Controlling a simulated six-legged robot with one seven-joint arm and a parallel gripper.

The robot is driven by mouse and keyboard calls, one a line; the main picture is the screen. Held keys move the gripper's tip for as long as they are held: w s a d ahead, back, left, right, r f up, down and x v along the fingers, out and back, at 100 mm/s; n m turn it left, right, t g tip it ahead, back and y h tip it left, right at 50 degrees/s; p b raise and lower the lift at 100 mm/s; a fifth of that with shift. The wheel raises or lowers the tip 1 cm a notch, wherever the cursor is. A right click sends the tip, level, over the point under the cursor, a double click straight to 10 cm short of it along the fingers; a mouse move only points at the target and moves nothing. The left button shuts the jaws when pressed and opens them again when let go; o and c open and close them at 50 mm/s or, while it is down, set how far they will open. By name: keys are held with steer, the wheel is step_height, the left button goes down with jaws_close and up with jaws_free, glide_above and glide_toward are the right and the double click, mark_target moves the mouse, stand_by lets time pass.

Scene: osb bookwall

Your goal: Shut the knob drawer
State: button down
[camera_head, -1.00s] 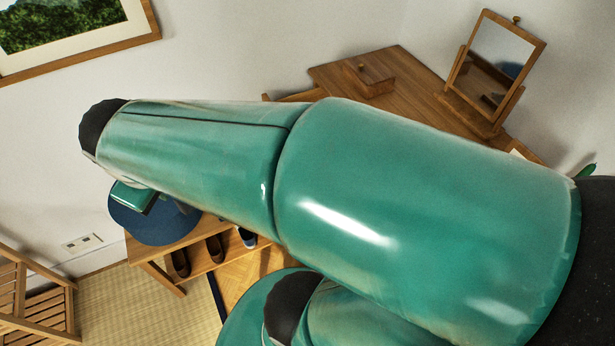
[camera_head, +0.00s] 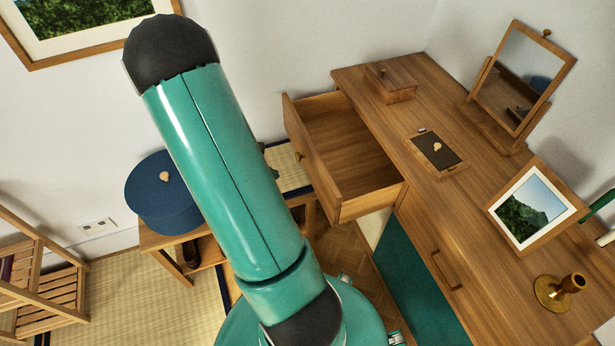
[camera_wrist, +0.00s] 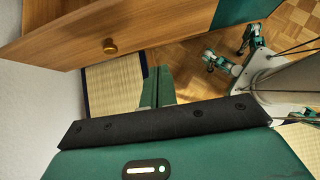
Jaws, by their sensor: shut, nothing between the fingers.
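The knob drawer (camera_head: 345,150) is pulled out of the wooden desk (camera_head: 455,205), and its inside looks empty. My gripper (camera_wrist: 157,72) is shut and empty in the wrist view. Its green fingers are a little right of and below the knob, seemingly clear of the drawer front. My arm hides most of the gripper in the head view.
A second desk drawer has a bar handle (camera_head: 446,270). A small wooden box (camera_head: 391,84), a dark tray (camera_head: 437,150), a mirror (camera_head: 512,80), a picture frame (camera_head: 535,205) and a brass candlestick (camera_head: 558,290) stand on the desk.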

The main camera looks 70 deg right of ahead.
mark_target(318, 180)
steer(key=x, duration=0.4)
steer(key=r+x, duration=0.1)
steer(key=x, duration=0.4)
steer(key=s+x, duration=0.1)
steer(key=x, duration=0.3)
steer(key=shift+s+d, duration=0.25)
steer(key=shift+d, duration=0.3)
steer(key=shift+s+d, duration=0.4)
steer(key=shift+s+d, duration=0.1)
